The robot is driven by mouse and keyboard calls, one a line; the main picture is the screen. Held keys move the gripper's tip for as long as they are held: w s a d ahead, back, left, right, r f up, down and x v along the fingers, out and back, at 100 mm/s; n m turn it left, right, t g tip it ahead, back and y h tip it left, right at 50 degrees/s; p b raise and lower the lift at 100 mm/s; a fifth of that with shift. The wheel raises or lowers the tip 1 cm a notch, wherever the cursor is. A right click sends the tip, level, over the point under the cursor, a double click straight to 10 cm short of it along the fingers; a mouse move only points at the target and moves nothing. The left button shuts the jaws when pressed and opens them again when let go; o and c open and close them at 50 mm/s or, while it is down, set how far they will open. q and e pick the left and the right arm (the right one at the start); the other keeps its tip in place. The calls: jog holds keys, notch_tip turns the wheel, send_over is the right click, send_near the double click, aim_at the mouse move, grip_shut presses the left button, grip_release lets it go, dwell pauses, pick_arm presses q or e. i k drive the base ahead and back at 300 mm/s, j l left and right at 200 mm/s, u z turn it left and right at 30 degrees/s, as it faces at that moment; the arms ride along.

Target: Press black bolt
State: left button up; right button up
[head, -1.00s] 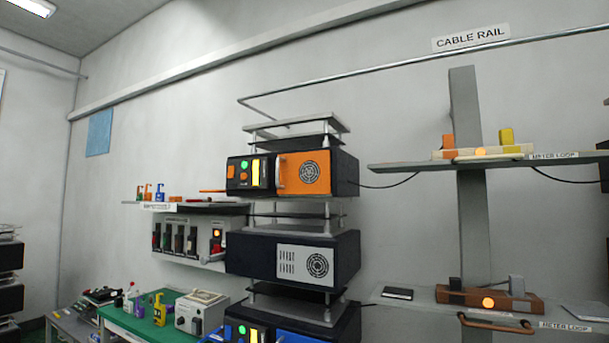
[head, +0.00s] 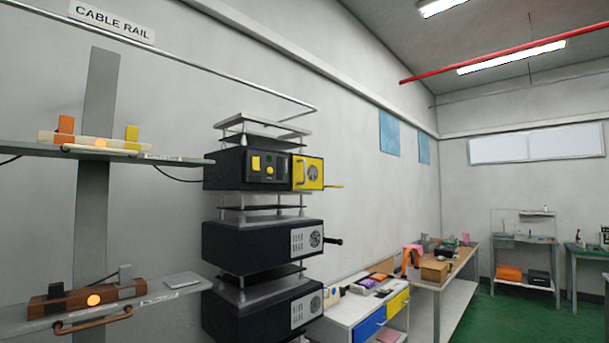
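A black rod-like handle (head: 333,240), which may be the black bolt, sticks out to the right from the middle dark box (head: 262,247) of the equipment stack. That box has a pale vented panel (head: 306,240) with a round fan grille. The upper box (head: 225,169) has a yellow panel (head: 308,172) with a handle, and a thin yellow lever (head: 333,187) sticks out at its right. The lower box (head: 250,312) has a similar pale panel. Neither of my grippers is in view.
Two grey wall shelves (head: 180,288) at the left carry a brown block fixture (head: 65,305) and a cream one (head: 70,139), each with an orange light. A white cabinet (head: 345,325) and a workbench (head: 447,272) stand along the wall. Green floor (head: 500,325) is clear at the right.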

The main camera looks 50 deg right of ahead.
aim_at(340, 242)
jog(key=z, duration=1.75)
